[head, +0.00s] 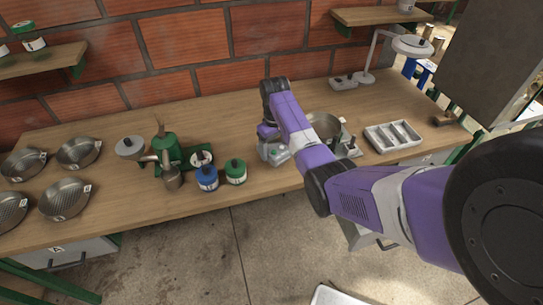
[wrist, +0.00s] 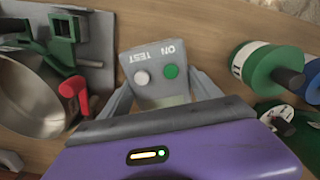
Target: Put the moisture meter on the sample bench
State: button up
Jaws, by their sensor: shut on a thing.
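The moisture meter (wrist: 155,60) is a grey box with ON and TEST lettering, a white button and a green button. My gripper (wrist: 160,90) is shut on it, with one grey finger on each side in the wrist view. In the head view the meter (head: 277,155) shows below my gripper (head: 268,138), partly covered by the purple arm. The wooden bench (head: 235,112) runs along the brick wall, and the meter is over its middle part, at or close to the top. I cannot tell whether it touches the wood. Its lower end is hidden.
A blue canister (head: 206,178) and a green canister (head: 235,172) stand left of the meter. A metal pan (head: 324,126) and a white divided tray (head: 392,136) are to the right. A green hand grinder (head: 166,150) and several steel pans stand farther left. Bare wood lies behind the canisters.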

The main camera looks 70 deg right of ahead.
aim_at(274, 148)
jog(key=shift+f+b, duration=0.6)
jog(key=shift+f, duration=0.55)
jog(key=shift+f, duration=0.1)
jog(key=shift+f, duration=0.1)
jog(key=o, duration=1.7)
jog(key=shift+c, duration=0.2)
notch_tip(274, 148, up, 11)
jog(key=shift+r+p, duration=0.6)
jog(key=shift+r, duration=0.1)
